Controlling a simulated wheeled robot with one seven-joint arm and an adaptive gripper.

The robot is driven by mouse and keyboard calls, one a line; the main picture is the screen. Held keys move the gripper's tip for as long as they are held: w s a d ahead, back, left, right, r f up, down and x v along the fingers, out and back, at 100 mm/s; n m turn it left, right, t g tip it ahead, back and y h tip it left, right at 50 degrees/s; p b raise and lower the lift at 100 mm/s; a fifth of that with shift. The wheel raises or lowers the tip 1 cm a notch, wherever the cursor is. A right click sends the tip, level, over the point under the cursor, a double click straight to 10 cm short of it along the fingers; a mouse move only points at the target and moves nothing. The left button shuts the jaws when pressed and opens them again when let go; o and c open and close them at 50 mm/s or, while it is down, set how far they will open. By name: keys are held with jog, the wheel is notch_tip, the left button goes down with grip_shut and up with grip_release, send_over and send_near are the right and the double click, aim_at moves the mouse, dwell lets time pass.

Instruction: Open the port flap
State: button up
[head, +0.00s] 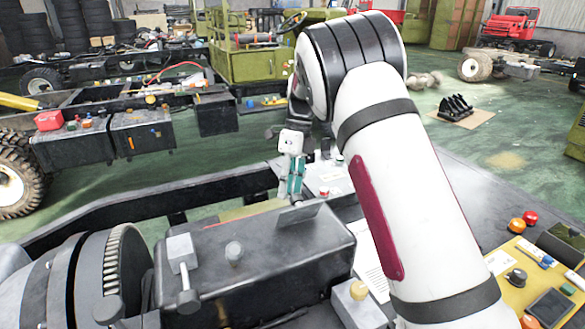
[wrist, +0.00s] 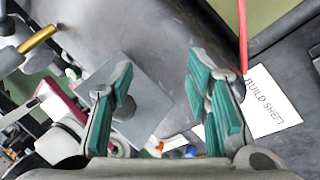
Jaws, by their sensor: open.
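A dark grey box-shaped tank (head: 260,262) lies across the front of the head view. A small flat grey plate, which looks like the port flap (head: 298,215), is on its top near the far right end. In the wrist view the flap (wrist: 150,102) is a square plate with a dark round spot partly behind the left finger. My gripper (head: 294,194) hangs just above the flap.
A grey block fitting (head: 181,250) and a round cap (head: 234,252) stand on the tank, left of the flap. A toothed wheel (head: 118,270) is farther left. A yellow panel with buttons (head: 535,285) is at right. A build sheet (wrist: 270,103) and red rod (wrist: 242,35) lie right of my gripper.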

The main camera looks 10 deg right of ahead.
aim_at(296, 208)
jog(key=v, duration=1.1)
jog(key=shift+d+r, duration=0.1)
jog(key=shift+d, duration=0.05)
